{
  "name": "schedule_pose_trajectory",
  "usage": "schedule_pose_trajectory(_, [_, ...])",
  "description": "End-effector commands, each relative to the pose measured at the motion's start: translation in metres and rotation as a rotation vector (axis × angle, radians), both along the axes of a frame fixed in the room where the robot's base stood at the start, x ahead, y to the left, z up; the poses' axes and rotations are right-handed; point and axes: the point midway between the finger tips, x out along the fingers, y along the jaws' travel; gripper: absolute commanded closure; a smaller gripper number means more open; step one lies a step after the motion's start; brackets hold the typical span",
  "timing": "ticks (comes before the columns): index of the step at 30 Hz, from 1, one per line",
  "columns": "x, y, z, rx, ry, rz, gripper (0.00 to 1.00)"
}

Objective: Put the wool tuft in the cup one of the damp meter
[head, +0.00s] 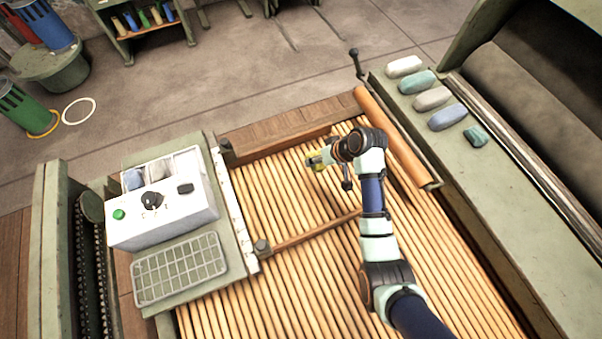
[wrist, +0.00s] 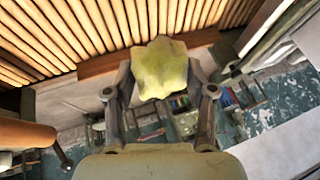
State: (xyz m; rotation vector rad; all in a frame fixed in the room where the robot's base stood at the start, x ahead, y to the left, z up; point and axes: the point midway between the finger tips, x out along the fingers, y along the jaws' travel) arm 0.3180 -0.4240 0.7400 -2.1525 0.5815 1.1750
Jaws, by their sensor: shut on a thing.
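A pale yellow wool tuft (wrist: 160,66) is pinched between the two fingers of my gripper (wrist: 162,80) in the wrist view. In the head view my gripper (head: 319,161) holds the tuft above the wooden slats, right of the damp meter (head: 160,215). The meter is a white box with a black knob and a green button. Several cups (head: 160,172) sit along its top back edge. The cup numbers are not readable.
A grey grid tray (head: 180,268) lies in front of the meter. Several coloured wool pieces (head: 432,98) lie on the green ledge at right.

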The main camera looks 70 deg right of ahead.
Motion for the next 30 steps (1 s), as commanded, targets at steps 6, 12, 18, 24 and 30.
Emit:
schedule_pose_trajectory(6, [0.000,0.001,-0.028,0.004,0.002,0.000,0.66])
schedule_pose_trajectory(12, [0.000,0.001,-0.094,0.004,0.003,0.001,0.66])
schedule_pose_trajectory(18, [0.000,0.000,-0.146,0.001,0.001,0.001,0.66])
schedule_pose_trajectory(24, [0.001,0.000,-0.157,-0.001,0.000,0.001,0.66])
schedule_pose_trajectory(30, [0.000,0.001,-0.178,0.002,0.002,0.002,0.66])
